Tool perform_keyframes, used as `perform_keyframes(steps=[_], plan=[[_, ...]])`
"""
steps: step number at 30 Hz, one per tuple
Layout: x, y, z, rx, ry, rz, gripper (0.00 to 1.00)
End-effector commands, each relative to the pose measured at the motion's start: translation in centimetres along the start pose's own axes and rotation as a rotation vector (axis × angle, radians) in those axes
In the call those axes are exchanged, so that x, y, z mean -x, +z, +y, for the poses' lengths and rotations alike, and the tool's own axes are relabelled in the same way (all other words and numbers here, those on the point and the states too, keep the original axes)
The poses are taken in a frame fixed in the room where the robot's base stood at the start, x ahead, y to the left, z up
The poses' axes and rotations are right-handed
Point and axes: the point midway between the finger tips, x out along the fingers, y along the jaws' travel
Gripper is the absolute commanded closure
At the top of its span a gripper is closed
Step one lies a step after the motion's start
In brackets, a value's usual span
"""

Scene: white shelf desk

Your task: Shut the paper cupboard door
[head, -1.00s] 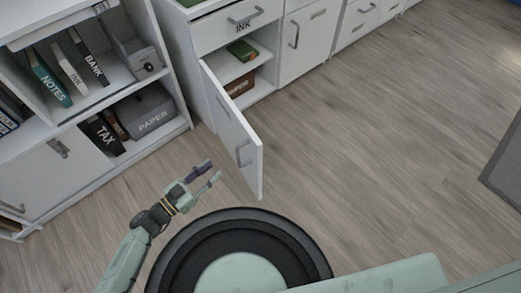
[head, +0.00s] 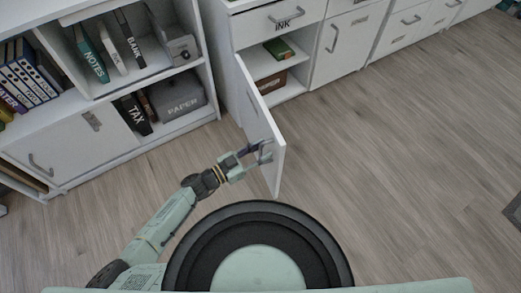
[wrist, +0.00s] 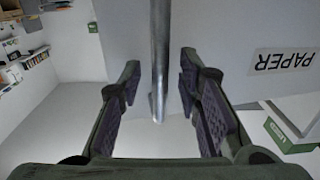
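The paper cupboard door (head: 261,115) stands wide open, sticking out from the white cabinet toward me. Its outer face carries a PAPER label, upside down in the wrist view (wrist: 283,61). The metal bar handle (wrist: 159,55) is on that face near the free edge. My gripper (head: 266,152) is at the handle, on the left side of the door. In the wrist view my gripper (wrist: 160,100) is open, one finger on each side of the bar, with gaps on both sides.
The open cupboard holds a green book (head: 279,48) and a brown box (head: 271,82). The INK drawer (head: 280,22) above is shut. A white bookshelf (head: 130,152) with books and a grey PAPER box (head: 181,96) stands left. The wood floor (head: 400,150) right of the door is clear.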

Motion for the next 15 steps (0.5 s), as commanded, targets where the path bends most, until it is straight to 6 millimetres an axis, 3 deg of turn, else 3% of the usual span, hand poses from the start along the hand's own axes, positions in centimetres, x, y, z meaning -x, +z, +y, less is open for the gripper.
perform_keyframes(steps=[7, 15], plan=[[-0.05, 0.01, -0.03, 0.000, -0.001, 0.000, 0.69], [-0.03, 0.00, -0.03, 0.000, -0.001, 0.000, 0.87]])
